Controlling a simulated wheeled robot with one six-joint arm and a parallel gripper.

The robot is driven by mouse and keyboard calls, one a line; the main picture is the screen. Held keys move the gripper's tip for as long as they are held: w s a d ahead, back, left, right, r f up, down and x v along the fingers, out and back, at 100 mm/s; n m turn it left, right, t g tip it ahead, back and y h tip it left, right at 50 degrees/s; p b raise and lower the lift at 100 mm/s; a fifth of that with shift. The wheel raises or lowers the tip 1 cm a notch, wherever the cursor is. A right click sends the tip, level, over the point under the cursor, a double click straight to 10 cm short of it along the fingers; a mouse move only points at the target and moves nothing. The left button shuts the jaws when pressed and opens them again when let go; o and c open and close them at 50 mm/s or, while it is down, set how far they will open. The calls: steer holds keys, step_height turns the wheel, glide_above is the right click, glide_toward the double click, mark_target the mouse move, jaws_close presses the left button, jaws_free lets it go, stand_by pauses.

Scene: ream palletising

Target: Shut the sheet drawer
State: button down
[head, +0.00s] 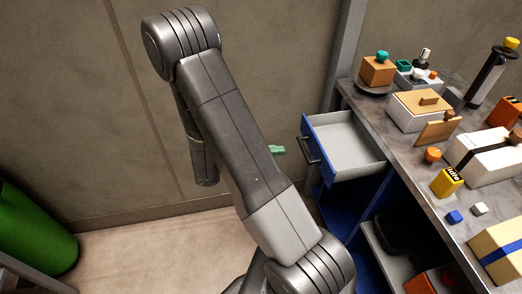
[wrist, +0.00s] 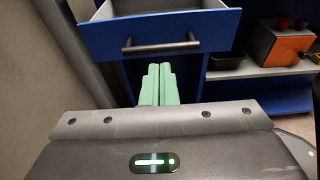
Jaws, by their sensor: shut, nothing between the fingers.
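The sheet drawer (head: 345,145) is pulled out from under the worktop, with a blue front, a dark bar handle and a pale inside that looks empty. In the wrist view its blue front (wrist: 160,33) and handle (wrist: 161,43) are at the top. My gripper (wrist: 159,82) has green fingers, shut and empty, and shows below the handle in the picture, apart from it as far as I can tell. In the head view the green fingertips (head: 277,150) show just left of the drawer's handle, and my arm hides the rest of the gripper.
The worktop (head: 376,123) carries boxes, a yellow block (head: 447,182) and several small items. Open shelves below hold a black bin (head: 398,232) and an orange box (wrist: 277,43). A green barrel (head: 35,230) stands far left. The floor between is clear.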

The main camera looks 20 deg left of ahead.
steer(key=x, duration=0.5)
steer(key=shift+w+d, duration=0.25)
